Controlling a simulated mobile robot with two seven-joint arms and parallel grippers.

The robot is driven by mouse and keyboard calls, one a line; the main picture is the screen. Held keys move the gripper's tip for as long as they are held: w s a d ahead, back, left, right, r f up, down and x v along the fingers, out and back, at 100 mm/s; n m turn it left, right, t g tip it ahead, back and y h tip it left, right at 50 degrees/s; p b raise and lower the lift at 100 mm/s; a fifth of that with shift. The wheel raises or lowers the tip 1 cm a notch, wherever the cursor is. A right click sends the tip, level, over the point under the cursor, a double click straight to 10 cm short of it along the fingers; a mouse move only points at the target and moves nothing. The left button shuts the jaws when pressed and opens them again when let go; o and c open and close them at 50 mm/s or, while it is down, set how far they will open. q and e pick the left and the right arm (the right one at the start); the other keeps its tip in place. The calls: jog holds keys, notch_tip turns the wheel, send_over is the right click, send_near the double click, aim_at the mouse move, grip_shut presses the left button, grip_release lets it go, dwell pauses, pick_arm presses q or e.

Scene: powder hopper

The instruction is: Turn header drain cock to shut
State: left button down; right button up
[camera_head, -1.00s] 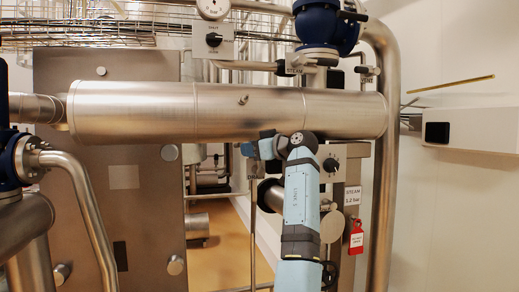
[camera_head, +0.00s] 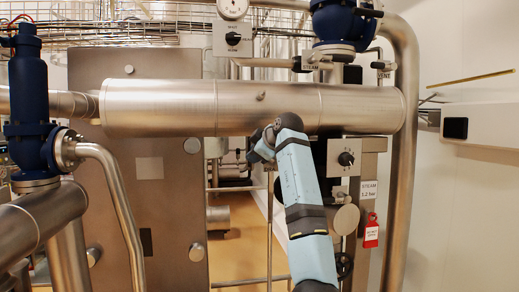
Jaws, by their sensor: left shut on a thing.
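The steel header (camera_head: 165,108) runs horizontally across the middle of the head view. My left gripper (camera_head: 256,155) is just below it, reached by my light blue arm from the bottom. It is shut on the header drain cock under the header. The gripper and wrist hide the cock, so its handle angle cannot be made out. My right gripper is not in view.
A blue valve (camera_head: 342,22) stands above the header at right. A selector knob (camera_head: 347,158) and a red tag (camera_head: 371,232) are right of my arm. A blue valve (camera_head: 30,105) with a curved pipe (camera_head: 122,205) stands at left. Thin pipes run behind the gripper.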

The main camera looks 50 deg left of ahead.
pick_arm(q)
jog(key=f+n+t+h, duration=0.2)
jog(key=f+n+t, duration=0.1)
jog(key=f+n+t+h+p, duration=0.1)
jog(key=f+t, duration=0.1)
jog(key=shift+s+a+f+h, duration=0.15)
jog(key=shift+s+f+h, duration=0.1)
jog(key=shift+h, duration=0.05)
dwell(0.4)
jog(key=shift+f, duration=0.3)
jog(key=c, duration=1.2)
grip_release()
jog(key=shift+r, duration=0.25)
